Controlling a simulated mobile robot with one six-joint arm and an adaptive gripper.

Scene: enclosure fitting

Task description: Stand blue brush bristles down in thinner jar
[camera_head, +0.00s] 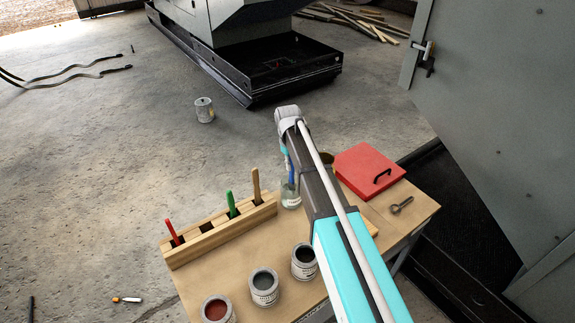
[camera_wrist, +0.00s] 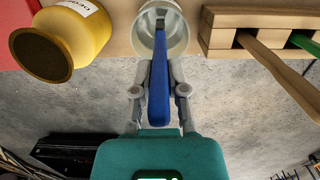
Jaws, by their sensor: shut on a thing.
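The blue brush (camera_wrist: 158,85) is between the fingers of my gripper (camera_wrist: 160,90), which is shut on its handle. In the wrist view its far end shows within the round mouth of the pale thinner jar (camera_wrist: 180,40). In the head view the jar (camera_head: 290,198) is clear glass with a label, standing on the bench beside my arm. The blue handle (camera_head: 291,172) rises just above it, partly hidden by my arm. I cannot tell whether the bristles touch the jar's bottom.
A wooden rack (camera_head: 215,232) left of the jar holds red, green and bare-wood handles. Several paint cans (camera_head: 264,288) line the front. A red box (camera_head: 368,170) and a metal tool (camera_head: 402,205) lie right. A yellow vessel (camera_wrist: 62,42) stands near the jar.

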